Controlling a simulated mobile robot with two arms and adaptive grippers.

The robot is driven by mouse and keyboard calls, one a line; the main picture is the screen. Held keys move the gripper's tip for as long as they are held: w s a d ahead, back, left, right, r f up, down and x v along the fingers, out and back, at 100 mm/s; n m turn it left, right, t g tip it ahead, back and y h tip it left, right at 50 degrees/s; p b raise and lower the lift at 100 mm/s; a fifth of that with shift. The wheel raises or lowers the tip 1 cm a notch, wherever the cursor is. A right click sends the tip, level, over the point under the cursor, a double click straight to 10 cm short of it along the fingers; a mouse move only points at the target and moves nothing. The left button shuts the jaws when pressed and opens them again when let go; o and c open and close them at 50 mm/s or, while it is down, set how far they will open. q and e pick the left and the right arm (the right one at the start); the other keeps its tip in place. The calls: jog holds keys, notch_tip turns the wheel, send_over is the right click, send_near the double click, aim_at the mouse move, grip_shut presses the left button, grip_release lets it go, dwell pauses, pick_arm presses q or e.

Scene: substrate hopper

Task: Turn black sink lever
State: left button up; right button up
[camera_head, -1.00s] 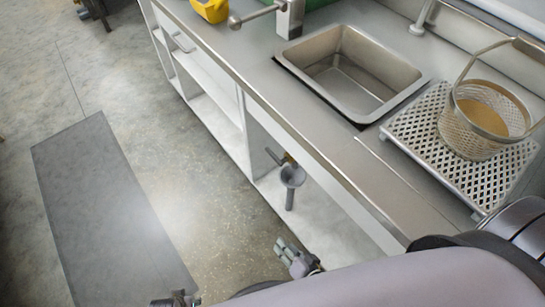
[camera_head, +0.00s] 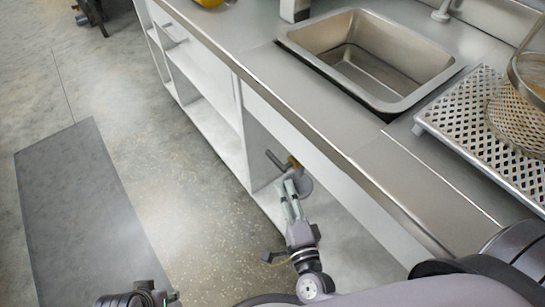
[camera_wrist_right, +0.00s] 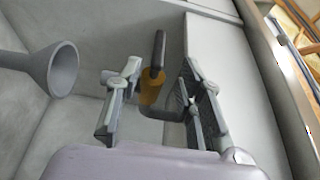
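The black lever (camera_head: 275,158) sits on a brass valve (camera_head: 293,163) under the counter, below the sink. In the right wrist view the black lever (camera_wrist_right: 158,52) stands upright above the orange-brown valve (camera_wrist_right: 152,86). My right gripper (camera_head: 290,196) reaches into the open bay beneath the counter. In the wrist view my right gripper (camera_wrist_right: 162,92) is open, its fingers on either side of the valve, with the lever between and beyond the tips. I cannot tell whether they touch. My left gripper (camera_head: 140,298) is at the bottom left edge, partly cut off.
A grey funnel-shaped drain (camera_wrist_right: 64,68) is left of the valve. The metal sink (camera_head: 375,60) is set in the counter (camera_head: 270,75) above. A wire basket (camera_head: 522,115) stands on a perforated rack (camera_head: 455,120). The bay's white side wall (camera_wrist_right: 222,60) is right of the lever. Open floor (camera_head: 190,220) lies left.

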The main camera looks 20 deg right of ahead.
aim_at(274, 163)
jog(key=w, duration=1.1)
jog(key=shift+w+d, duration=0.2)
jog(key=shift+w, duration=0.4)
pick_arm(q)
jog(key=shift+v, duration=0.9)
pick_arm(e)
jog(key=shift+c, duration=0.6)
pick_arm(q)
jog(key=shift+w, duration=0.1)
pick_arm(e)
grip_shut()
